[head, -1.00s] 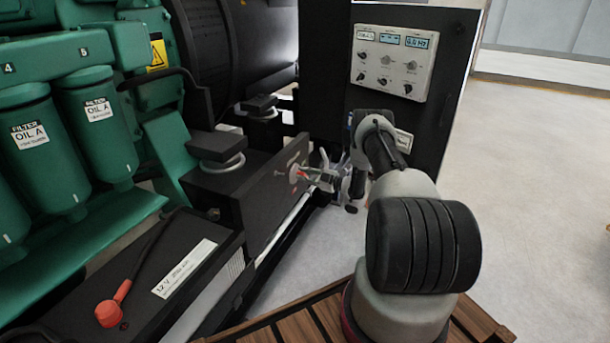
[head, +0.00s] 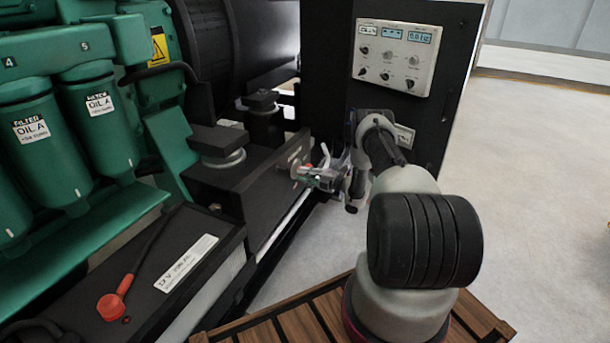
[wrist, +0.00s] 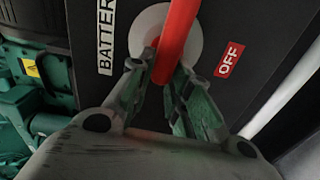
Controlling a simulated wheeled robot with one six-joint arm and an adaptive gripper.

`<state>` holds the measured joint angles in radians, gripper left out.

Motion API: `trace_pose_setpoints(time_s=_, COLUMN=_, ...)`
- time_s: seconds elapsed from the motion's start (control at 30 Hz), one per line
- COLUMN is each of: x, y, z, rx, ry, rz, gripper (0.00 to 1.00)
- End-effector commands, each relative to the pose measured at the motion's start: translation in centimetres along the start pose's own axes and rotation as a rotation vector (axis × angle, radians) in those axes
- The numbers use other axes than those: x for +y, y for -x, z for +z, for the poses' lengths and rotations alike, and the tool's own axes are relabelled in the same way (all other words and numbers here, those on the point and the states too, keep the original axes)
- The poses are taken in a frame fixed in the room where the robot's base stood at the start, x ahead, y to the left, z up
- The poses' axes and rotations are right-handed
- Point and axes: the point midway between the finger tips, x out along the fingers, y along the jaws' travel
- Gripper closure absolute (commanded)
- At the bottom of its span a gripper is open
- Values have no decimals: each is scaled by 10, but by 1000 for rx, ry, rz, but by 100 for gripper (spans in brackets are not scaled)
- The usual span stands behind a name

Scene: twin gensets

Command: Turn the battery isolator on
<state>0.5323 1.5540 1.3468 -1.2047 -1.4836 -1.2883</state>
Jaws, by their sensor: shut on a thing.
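The battery isolator is a red handle (wrist: 174,42) on a pale round disc (wrist: 145,32), set on a dark panel. In the wrist view the panel carries a white "BATTERY" label (wrist: 106,35) and a red "OFF" label (wrist: 230,60). My gripper (wrist: 163,82) is shut on the red handle, with one finger on each side of it. In the head view my gripper (head: 316,177) is at the dark panel (head: 285,165), and the handle is mostly hidden behind the fingers. The handle's pointing direction against the labels is hard to tell.
A black cabinet with a control panel (head: 395,57) stands behind my arm. Green oil filters (head: 30,130) and a battery with a red terminal cap (head: 111,306) are at left. The floor (head: 530,190) at right is clear.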

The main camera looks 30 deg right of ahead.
Motion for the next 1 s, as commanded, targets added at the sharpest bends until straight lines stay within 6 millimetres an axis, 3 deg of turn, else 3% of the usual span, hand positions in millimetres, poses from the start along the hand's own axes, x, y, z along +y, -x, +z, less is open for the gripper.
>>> trace_pose_setpoints(time_s=0.7, x=-4, y=1, z=-1, rx=-1, ry=72, rz=-3, gripper=100)
trace_pose_setpoints(time_s=0.73, x=-4, y=1, z=-1, rx=-1, ry=71, rz=-3, gripper=77)
trace_pose_setpoints(time_s=0.83, x=-4, y=1, z=-1, rx=-1, ry=71, rz=-2, gripper=59)
trace_pose_setpoints(time_s=1.0, x=-3, y=1, z=0, rx=-1, ry=72, rz=-1, gripper=59)
